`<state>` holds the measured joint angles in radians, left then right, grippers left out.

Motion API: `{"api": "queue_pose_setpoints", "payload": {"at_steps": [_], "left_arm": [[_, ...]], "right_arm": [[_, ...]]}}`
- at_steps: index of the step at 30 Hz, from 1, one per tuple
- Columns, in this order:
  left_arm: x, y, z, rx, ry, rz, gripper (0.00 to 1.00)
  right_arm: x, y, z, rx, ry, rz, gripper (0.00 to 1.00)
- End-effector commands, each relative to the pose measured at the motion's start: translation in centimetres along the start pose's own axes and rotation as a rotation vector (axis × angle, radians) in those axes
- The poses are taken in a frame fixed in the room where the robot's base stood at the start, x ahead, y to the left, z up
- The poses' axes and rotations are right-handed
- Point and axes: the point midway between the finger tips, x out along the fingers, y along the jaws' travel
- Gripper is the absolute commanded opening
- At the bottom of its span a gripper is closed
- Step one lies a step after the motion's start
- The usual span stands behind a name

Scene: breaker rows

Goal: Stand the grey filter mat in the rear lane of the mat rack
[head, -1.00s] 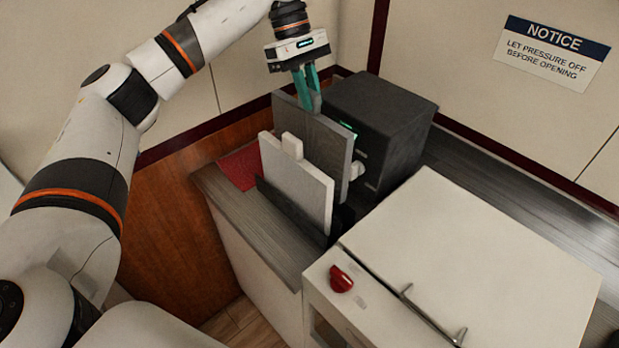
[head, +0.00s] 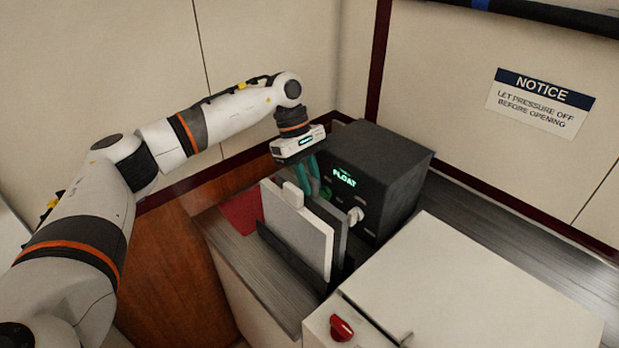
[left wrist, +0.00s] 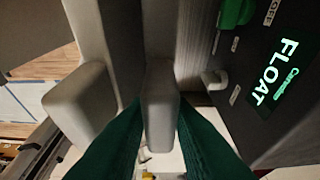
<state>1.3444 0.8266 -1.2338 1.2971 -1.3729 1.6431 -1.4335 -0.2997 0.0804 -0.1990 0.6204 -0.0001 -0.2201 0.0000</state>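The grey filter mat (head: 341,235) stands upright directly behind a white mat (head: 297,231) in the mat rack, on the side nearer the black box. Its lower edge is hidden, so I cannot see how deep it sits. The rack's dark front plate (head: 288,258) shows before the white mat. My left gripper (head: 313,181) points down at the grey mat's top. In the left wrist view its green fingers (left wrist: 160,125) lie on both sides of the mat's tab (left wrist: 161,108), closed on it. The white mat's tab (left wrist: 80,103) is to the left, apart from the fingers. My right gripper is not in view.
A black box (head: 385,180) with a lit FLOAT display and a knob stands close behind the rack. A red pad (head: 241,212) lies left on the counter. A white cabinet (head: 480,285) with a red knob (head: 341,328) is at front right.

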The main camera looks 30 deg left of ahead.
Motion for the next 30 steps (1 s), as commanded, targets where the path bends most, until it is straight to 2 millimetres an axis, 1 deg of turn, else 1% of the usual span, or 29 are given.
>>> {"api": "queue_pose_setpoints", "payload": {"at_steps": [1, 3, 12, 14, 17, 22, 27, 30], "left_arm": [[0.0, 0.0, 0.0, 0.0, 0.0, 0.0, 0.29], [0.0, 0.0, 0.0, 0.0, 0.0, 0.0, 0.38], [-0.2, 0.0, -0.1, 0.0, 0.0, 0.0, 0.38], [-0.5, -0.1, -0.1, 0.0, 0.0, -0.001, 0.38], [-1.7, -0.1, 0.0, 0.001, 0.0, -0.003, 0.38], [-5.3, -0.1, 0.0, 0.001, 0.0, -0.005, 0.38], [-8.9, -0.1, -0.1, 0.001, 0.0, -0.004, 0.38], [-10.5, -0.1, -0.1, 0.001, 0.0, -0.003, 0.38]], "right_arm": [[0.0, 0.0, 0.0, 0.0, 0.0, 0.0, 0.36], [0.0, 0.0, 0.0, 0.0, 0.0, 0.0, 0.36], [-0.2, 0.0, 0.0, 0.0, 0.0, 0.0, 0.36], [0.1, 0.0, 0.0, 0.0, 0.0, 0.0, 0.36], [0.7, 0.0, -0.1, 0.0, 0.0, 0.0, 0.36], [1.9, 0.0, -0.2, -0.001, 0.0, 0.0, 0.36], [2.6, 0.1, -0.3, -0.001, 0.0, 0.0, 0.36], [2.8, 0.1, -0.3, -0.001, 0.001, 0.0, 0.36]]}}
